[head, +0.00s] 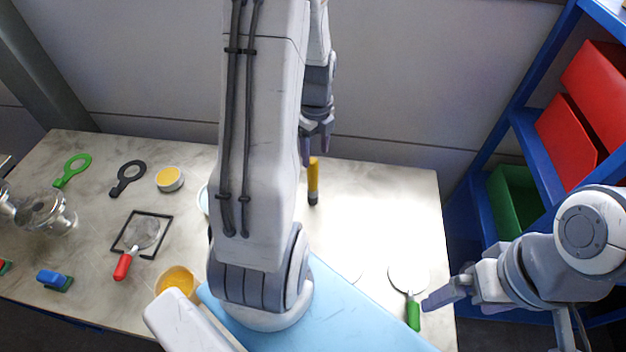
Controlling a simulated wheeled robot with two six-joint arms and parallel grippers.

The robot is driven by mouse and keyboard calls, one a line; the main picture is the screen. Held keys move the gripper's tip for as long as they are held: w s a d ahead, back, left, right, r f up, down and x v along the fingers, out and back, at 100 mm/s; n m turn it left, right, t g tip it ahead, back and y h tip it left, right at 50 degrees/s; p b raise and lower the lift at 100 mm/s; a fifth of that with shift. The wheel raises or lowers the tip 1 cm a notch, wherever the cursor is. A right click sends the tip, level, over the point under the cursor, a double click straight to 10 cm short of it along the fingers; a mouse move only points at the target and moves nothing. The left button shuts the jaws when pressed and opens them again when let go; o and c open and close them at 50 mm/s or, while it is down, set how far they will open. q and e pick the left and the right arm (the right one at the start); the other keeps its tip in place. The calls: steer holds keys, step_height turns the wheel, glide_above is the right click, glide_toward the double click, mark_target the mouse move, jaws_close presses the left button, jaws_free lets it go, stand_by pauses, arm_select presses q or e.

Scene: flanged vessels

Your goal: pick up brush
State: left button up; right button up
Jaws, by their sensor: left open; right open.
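I cannot tell for certain which thing is the brush. A slim tool (313,182) with a yellow upper part and a dark lower end is near the back middle of the table, just below my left gripper. A small blue block with a green base (54,280) lies at the front left. My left gripper (316,147) points down, open and empty, close to the yellow tool and apart from it as far as I can see. My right gripper (447,298) is open at the table's right edge, beside a round white tool with a green handle (412,313).
The marbled table (385,205) also holds a green ring tool (72,171), a black ring tool (127,178), a yellow-topped tub (169,179), a red-handled strainer (124,264), a yellow bowl (177,279) and glass vessels (46,213). A blue shelf (540,150) with bins stands right. My arm hides the centre.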

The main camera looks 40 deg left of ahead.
mark_target(313, 161)
arm_select(q)
steer(key=f, duration=0.1)
steer(key=f+p, duration=0.1)
steer(key=f, duration=0.1)
steer(key=shift+s+f, duration=0.25)
steer(key=shift+s, duration=0.15)
steer(key=shift+a+f, duration=0.1)
steer(key=shift+f, duration=0.35)
jaws_close()
steer(key=shift+r, duration=0.15)
